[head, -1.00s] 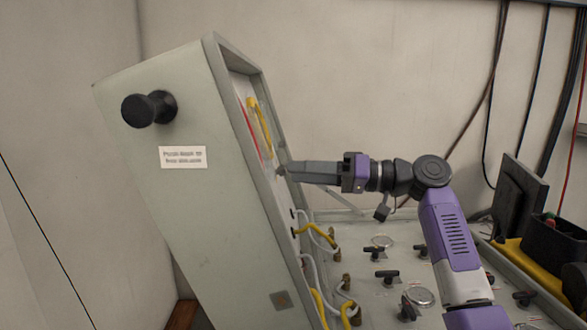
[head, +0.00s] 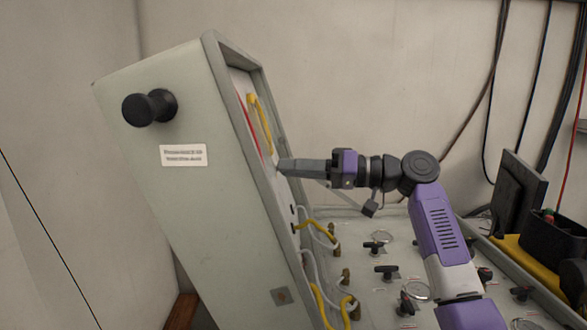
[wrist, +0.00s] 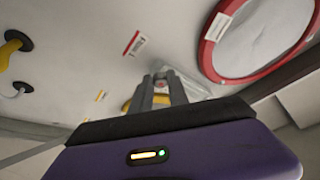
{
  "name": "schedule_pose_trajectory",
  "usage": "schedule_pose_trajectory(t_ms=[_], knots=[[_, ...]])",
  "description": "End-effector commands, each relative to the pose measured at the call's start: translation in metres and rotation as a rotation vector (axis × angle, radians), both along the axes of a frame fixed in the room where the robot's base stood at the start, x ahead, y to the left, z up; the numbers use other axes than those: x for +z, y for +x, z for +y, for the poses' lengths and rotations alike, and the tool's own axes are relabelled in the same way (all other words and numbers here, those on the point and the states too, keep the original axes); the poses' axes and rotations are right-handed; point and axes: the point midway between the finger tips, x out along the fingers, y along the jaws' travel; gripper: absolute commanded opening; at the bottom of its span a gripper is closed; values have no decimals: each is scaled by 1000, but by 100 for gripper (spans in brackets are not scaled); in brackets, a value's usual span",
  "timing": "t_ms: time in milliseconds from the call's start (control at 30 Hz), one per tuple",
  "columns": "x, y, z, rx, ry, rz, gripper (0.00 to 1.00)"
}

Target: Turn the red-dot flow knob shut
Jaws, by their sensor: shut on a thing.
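The upright panel (head: 238,84) stands tilted at the left, its face turned toward the right and seen edge-on. My gripper (head: 284,166) reaches left, its fingertips at that face. In the wrist view the two grey fingers (wrist: 158,88) are close together against the pale panel face. They are shut on a knob that is mostly hidden by them; a little yellow and a pale, translucent shape show around the tips. I see no red dot, so I cannot confirm which knob it is or how far it is turned.
A large red-rimmed gauge (wrist: 210,52) is right of the fingers, and a yellow fitting (wrist: 10,50) is at the left. Yellow and white hoses (head: 318,232) loop below my gripper. A lower console with several black knobs (head: 386,272) lies beneath my arm.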

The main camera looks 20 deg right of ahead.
Motion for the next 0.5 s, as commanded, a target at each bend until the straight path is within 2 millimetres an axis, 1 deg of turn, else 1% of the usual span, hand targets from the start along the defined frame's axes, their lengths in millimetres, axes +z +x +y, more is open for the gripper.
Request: schedule_pose_trajectory(t_ms=[267, 500], knots=[[5, -1, 0, -32, 31, 89, 0], [10, -2, 1, -92, 88, 263, 0]])
